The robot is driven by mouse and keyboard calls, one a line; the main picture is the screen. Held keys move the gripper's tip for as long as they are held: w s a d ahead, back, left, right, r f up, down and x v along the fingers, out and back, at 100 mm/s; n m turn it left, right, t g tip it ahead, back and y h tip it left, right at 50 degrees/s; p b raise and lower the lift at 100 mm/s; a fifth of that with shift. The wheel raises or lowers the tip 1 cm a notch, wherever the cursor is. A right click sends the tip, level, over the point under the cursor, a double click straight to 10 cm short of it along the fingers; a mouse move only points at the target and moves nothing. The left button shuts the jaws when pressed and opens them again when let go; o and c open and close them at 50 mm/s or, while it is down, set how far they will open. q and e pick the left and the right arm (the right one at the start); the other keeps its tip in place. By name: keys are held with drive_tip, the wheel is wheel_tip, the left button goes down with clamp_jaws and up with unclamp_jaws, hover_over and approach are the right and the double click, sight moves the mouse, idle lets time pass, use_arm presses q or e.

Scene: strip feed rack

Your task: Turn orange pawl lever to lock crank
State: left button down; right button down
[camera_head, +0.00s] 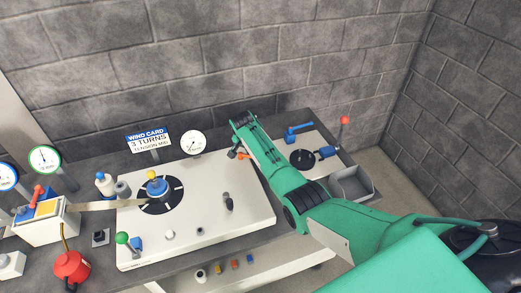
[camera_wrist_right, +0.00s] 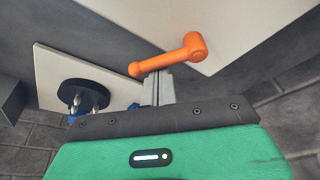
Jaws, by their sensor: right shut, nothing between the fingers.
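The orange pawl lever (camera_head: 238,155) shows at the right back edge of the white plate (camera_head: 245,205), partly hidden by my right arm. In the right wrist view the orange lever (camera_wrist_right: 172,56) has a thick round hub at right and a rounded knob at left. My right gripper (camera_wrist_right: 158,84) is shut and empty, its fingertips just below the lever beside the knob end; I cannot tell whether they touch. A black disc with a blue and yellow hub (camera_head: 157,188) sits on the plate; I cannot tell whether it is the crank. My left gripper is not in view.
A smaller board (camera_head: 323,143) with a black dial and blue handle stands at right, with a grey bin (camera_head: 352,184) in front. A wind card sign (camera_head: 147,140) and gauge (camera_head: 193,143) stand behind the plate.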

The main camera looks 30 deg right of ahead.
drive_tip(key=shift+s+a+m, duration=0.2)
drive_tip(key=shift+s+m, duration=0.05)
drive_tip(key=shift+m, duration=0.35)
drive_tip(key=shift+s+r+m+g, duration=0.1)
drive_tip(key=shift+s+m+g, duration=0.1)
drive_tip(key=shift+m+g, duration=0.15)
drive_tip(key=shift+s+a+m+g+h, duration=0.25)
drive_tip(key=shift+s+a+m+h, duration=0.1)
drive_tip(key=shift+m, duration=0.6)
drive_tip(key=m, duration=0.2)
drive_tip(key=shift+s+a+m+g+b, duration=0.2)
drive_tip(key=shift+a+m+g+b, duration=0.1)
drive_tip(key=shift+a+b, duration=0.1)
drive_tip(key=shift+s+a+m+g, duration=0.25)
drive_tip(key=shift+a+m+g, duration=0.2)
drive_tip(key=shift+m, duration=0.65)
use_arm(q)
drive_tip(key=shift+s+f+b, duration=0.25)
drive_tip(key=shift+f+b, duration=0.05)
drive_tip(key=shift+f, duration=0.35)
use_arm(e)
drive_tip(key=shift+a, duration=0.2)
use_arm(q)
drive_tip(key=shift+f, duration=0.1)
